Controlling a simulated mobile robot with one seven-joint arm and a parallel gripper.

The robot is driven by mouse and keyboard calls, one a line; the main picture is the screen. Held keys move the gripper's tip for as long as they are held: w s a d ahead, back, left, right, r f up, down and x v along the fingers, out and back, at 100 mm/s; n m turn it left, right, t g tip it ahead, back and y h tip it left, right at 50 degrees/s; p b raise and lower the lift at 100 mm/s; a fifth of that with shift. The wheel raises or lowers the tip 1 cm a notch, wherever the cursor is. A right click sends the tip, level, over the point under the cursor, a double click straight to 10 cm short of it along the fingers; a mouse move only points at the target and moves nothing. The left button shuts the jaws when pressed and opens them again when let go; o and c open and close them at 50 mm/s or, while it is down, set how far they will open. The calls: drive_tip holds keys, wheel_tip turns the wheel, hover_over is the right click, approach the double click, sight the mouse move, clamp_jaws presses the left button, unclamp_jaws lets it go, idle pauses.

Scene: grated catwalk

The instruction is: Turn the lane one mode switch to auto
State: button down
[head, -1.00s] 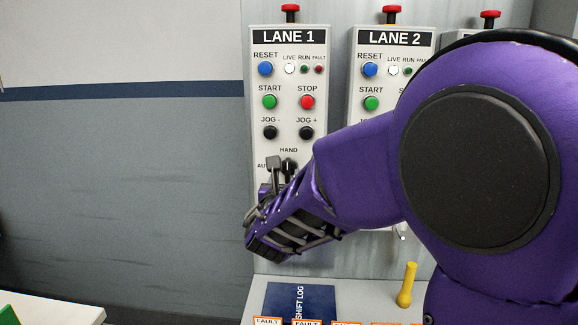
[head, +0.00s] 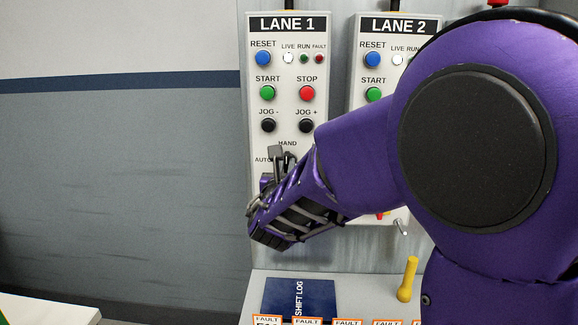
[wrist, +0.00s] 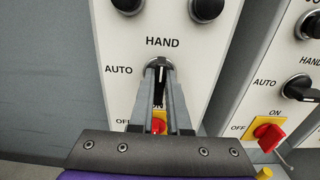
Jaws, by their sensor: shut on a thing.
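The lane one panel (head: 288,110) is a pale upright plate with a LANE 1 header. Its mode switch (wrist: 161,67) is a black knob with a white pointer line, below the HAND label and right of the AUTO label. The line looks near upright, toward HAND. My gripper (wrist: 161,72) is shut on this knob, a grey finger on each side, hiding most of it. In the head view my gripper (head: 281,158) reaches the lower part of the panel, and my wrist covers what lies below.
Below the knob, a red switch on a yellow plate (wrist: 159,122) shows between my fingers. The lane two panel (wrist: 288,60) stands close on the right with its own black switch (wrist: 302,88). A shelf with a blue shift log (head: 298,296) and a yellow handle (head: 407,279) lies below.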

drive_tip(key=shift+n, duration=0.3)
drive_tip(key=n+p, duration=0.1)
drive_tip(key=n, duration=0.3)
drive_tip(key=shift+a, duration=0.1)
drive_tip(key=shift+a+f+n+p, duration=0.1)
drive_tip(key=shift+n+p, duration=1.7)
drive_tip(key=shift+n, duration=1.5)
drive_tip(key=shift+a+f+n+p, duration=0.1)
drive_tip(key=shift+n+p, duration=1.7)
drive_tip(key=shift+n, duration=1.5)
drive_tip(key=c, duration=0.9)
unclamp_jaws()
